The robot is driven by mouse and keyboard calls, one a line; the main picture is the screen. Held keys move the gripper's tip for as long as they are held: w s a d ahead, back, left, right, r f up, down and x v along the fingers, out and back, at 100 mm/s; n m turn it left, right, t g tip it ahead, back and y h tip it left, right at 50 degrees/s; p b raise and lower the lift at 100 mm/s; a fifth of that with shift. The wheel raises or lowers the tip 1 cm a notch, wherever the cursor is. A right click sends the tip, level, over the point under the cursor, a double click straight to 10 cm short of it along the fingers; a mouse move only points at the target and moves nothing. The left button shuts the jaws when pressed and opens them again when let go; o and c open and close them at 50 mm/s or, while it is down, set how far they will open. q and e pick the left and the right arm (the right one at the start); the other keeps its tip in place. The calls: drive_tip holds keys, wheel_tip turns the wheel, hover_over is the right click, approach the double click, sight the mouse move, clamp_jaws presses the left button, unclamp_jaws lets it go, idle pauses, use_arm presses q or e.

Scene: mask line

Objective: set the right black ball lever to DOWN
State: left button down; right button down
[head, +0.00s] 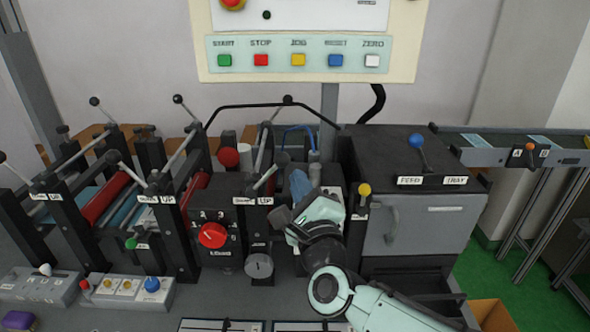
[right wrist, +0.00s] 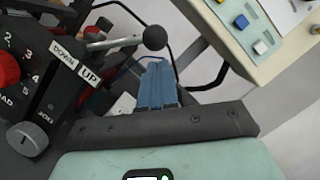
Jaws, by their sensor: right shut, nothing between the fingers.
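The right black ball lever (head: 265,178) stands behind a DOWN/UP label, to the right of the red selector knob, in the head view. In the right wrist view its black ball (right wrist: 155,37) and metal rod (right wrist: 115,44) are clear, with the rod leaning towards the UP side of the label (right wrist: 76,63). My right gripper (head: 282,216) is shut and empty, low and to the right of the lever, apart from it. In the right wrist view its dark finger part (right wrist: 160,125) crosses below the ball with a gap between. My left gripper is out of view.
The red selector knob (head: 212,235) and a grey knob (head: 259,265) are left of my right gripper. A yellow ball lever (head: 364,188) and the feed tray box (head: 415,215) are close on its right. Other black ball levers (head: 178,98) stand farther left.

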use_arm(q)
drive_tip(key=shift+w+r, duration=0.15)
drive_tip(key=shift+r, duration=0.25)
use_arm(e)
drive_tip(key=shift+w+a+r, duration=0.35)
drive_tip(key=shift+w+a, duration=0.05)
drive_tip(key=shift+a, duration=0.1)
use_arm(q)
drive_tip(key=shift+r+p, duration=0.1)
drive_tip(key=shift+p, duration=0.2)
use_arm(e)
drive_tip(key=shift+r, duration=0.1)
